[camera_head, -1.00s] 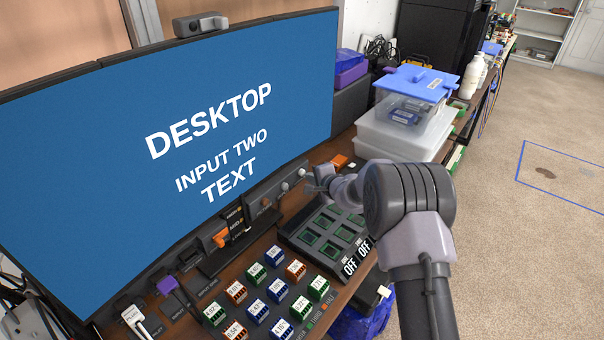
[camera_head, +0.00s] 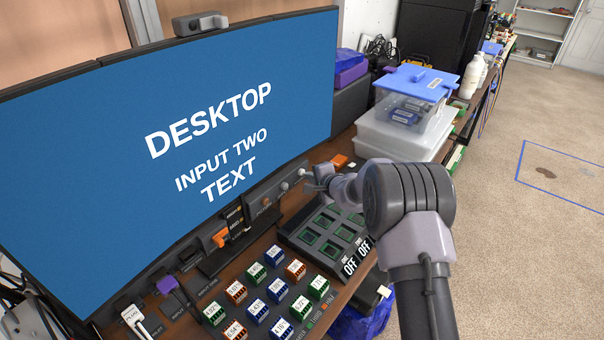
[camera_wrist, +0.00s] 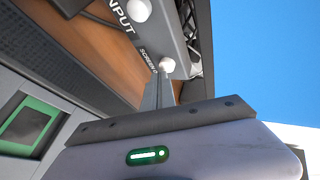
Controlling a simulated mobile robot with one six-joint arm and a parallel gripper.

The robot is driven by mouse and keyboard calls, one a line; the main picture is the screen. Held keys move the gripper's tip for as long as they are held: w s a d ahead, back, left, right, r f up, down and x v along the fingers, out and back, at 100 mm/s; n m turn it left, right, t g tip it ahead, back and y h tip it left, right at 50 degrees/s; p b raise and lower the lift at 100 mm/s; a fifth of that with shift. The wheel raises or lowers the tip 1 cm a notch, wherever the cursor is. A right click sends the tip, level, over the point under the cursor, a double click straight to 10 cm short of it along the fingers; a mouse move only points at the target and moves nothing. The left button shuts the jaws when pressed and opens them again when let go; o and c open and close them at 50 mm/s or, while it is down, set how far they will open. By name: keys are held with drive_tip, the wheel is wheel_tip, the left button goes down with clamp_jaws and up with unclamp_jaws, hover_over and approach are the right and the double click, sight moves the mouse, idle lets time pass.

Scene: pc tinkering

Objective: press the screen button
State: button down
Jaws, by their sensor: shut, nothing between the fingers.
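The screen button is a white round knob (camera_wrist: 167,65) on a dark control strip, beside lettering that starts "SCREEN", in the wrist view. In the head view it is the rightmost pale knob (camera_head: 301,172) on the strip below the monitor. My gripper (camera_wrist: 159,78) is shut and empty, its narrow fingertips right at the knob's near side. Whether they touch it or the knob is pushed in, I cannot tell. In the head view my gripper (camera_head: 308,187) is beside the strip's right end. The monitor (camera_head: 200,140) is blue and reads "DESKTOP INPUT TWO TEXT".
A second white knob (camera_wrist: 139,10), labelled "INPUT", is close by on the strip. A dark tray with green-edged slots (camera_head: 325,235) lies below my gripper. Several labelled blocks stand in front. Clear plastic bins (camera_head: 405,130) stand at the right.

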drive_tip(key=shift+w+a+b, duration=0.15)
drive_tip(key=shift+a+b, duration=0.15)
drive_tip(key=shift+b, duration=0.05)
drive_tip(key=shift+s+d+f+b, duration=0.1)
drive_tip(key=shift+s+d+b, duration=0.15)
drive_tip(key=shift+b, duration=0.55)
drive_tip(key=shift+s+d, duration=0.55)
drive_tip(key=shift+d, duration=0.3)
drive_tip(key=shift+s+d, duration=0.5)
drive_tip(key=shift+d, duration=0.35)
drive_tip(key=shift+s+d, duration=0.55)
drive_tip(key=shift+d, duration=0.3)
